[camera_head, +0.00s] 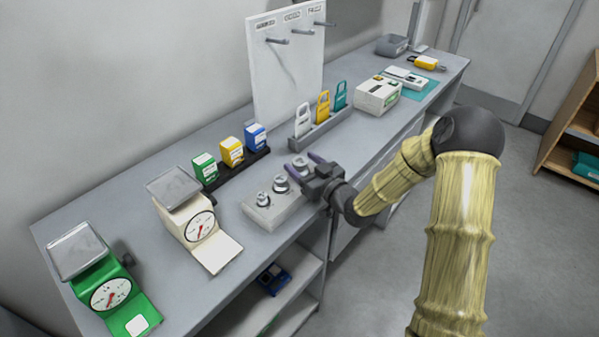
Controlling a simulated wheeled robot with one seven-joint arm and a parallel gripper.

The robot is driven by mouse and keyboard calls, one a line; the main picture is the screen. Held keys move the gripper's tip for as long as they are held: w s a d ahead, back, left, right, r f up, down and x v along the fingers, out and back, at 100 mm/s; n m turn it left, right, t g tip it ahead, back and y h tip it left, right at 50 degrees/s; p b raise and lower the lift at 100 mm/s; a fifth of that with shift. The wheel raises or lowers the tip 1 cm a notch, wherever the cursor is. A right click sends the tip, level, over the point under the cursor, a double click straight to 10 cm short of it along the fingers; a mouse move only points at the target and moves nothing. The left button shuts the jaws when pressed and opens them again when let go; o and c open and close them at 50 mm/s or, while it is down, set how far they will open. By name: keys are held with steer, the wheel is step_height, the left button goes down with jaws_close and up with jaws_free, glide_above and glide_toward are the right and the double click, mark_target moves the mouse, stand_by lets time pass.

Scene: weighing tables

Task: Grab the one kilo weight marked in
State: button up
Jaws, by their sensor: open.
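Several metal weights of different sizes stand in a row on a light grey block (259,217) near the front edge of the table. The smallest weight (263,199) is at the left, a middle one (281,185) is beside it, and a larger one (300,165) is at the right end. Their markings are too small to read. My gripper (313,170) is open, with its fingers by the right end of the row. It partly hides the block's right end. I cannot tell whether the fingers touch a weight.
A cream scale (187,217) and a green scale (99,278) stand to the left. Green, yellow and blue boxes (231,152) sit on a dark rack behind the weights. A grey tray (322,125) with colored tags and a white pegboard (287,75) stand farther back.

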jaws_close()
steer(key=shift+w+r, duration=0.1)
stand_by(0.4)
step_height(320, 180, up, 10)
stand_by(0.6)
stand_by(0.5)
